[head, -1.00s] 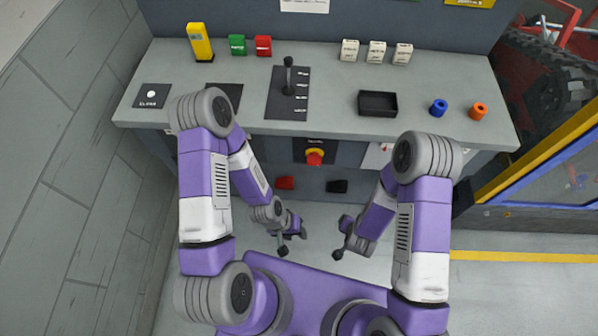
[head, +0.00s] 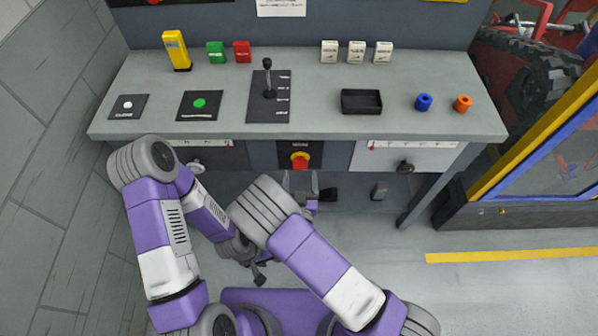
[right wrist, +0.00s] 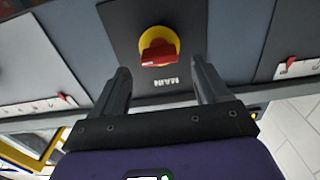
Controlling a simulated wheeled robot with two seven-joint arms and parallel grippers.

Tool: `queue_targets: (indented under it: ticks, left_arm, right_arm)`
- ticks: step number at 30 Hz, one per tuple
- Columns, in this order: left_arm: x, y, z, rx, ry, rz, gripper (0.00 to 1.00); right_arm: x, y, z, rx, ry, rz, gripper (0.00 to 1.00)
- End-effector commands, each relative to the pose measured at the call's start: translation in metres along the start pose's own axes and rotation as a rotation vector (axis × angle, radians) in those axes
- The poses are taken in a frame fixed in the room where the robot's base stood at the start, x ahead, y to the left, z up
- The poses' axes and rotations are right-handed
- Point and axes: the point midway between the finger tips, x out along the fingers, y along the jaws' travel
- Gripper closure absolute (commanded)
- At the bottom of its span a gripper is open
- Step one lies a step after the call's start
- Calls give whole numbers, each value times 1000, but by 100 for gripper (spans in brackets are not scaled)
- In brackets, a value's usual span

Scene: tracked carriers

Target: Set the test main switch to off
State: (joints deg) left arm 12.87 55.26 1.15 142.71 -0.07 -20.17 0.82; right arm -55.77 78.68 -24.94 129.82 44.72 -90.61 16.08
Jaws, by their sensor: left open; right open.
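The main switch (head: 300,160) is a red handle on a round yellow base, on a dark front panel marked MAIN under the counter. In the right wrist view the main switch (right wrist: 158,50) shows close up, its red handle lying roughly crosswise in that picture. My right gripper (head: 300,182) is open, just below the switch in the head view. In the right wrist view its two fingers (right wrist: 162,80) point toward the panel on either side of the switch, apart from it and empty. My left gripper (head: 258,276) is open, low near my base, away from the panel.
Light panels with scales flank the switch, with a knob (head: 405,167) on the right one. The counter (head: 330,122) above holds a black lever (head: 267,78), a green button (head: 200,103), a black tray (head: 361,102) and several small blocks. A blue-yellow frame (head: 540,140) stands at right.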

Motion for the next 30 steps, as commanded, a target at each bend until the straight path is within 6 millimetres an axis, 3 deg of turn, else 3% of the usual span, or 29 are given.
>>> queue_targets:
  ticks: [6,16,27,30]
  left_arm:
    - [6,-2,0,0,0,0,57]
    - [6,-2,0,0,0,0,57]
    - [6,-2,0,0,0,0,57]
    - [6,-2,0,0,0,0,57]
  right_arm:
    - [25,0,1,1,0,1,26]
    - [30,0,0,-1,-2,0,26]
    - [30,0,0,-1,-2,0,81]
    - [30,0,0,-2,-2,0,82]
